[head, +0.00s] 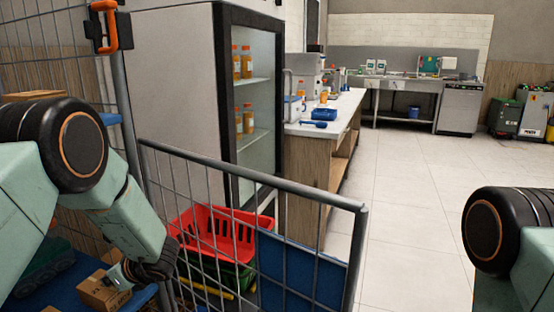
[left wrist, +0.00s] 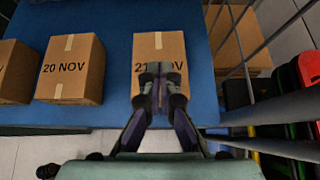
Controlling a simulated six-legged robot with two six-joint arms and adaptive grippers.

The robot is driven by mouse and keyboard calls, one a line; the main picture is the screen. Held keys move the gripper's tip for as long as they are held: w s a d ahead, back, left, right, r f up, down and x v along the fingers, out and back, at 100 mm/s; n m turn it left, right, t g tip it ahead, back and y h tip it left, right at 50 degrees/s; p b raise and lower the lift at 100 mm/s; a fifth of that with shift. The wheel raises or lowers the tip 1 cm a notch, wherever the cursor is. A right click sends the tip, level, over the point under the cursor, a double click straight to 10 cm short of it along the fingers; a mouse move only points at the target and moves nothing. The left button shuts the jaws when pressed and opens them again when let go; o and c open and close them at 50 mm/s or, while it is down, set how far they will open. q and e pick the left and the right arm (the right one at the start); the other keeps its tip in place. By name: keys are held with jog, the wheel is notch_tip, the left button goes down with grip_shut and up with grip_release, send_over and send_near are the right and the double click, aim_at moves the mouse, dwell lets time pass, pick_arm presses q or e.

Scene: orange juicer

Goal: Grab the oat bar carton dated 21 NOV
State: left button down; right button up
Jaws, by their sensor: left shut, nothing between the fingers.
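The brown carton marked "21 NOV" (left wrist: 158,48) stands on a blue shelf (left wrist: 120,117) in the left wrist view, part of its print hidden behind my fingers. My left gripper (left wrist: 154,72) is shut and empty, its fingertips in front of this carton; I cannot tell whether they touch it. A carton marked "20 NOV" (left wrist: 70,70) stands to its left, and another carton (left wrist: 14,70) is cut off at the left edge. In the head view, my left gripper (head: 121,275) is low at the left, beside a carton (head: 100,293). My right gripper is out of view.
A wire cage panel (head: 250,185) rises to the right of the shelf. A glass-door fridge (head: 175,90) and a counter (head: 335,115) stand beyond. The tiled floor (head: 420,220) at right is clear.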

pick_arm(q)
jog(key=shift+s+d+r, duration=0.15)
jog(key=shift+d, duration=0.55)
jog(key=shift+s+d, duration=0.15)
jog(key=shift+d, duration=0.45)
jog(key=shift+f, duration=0.2)
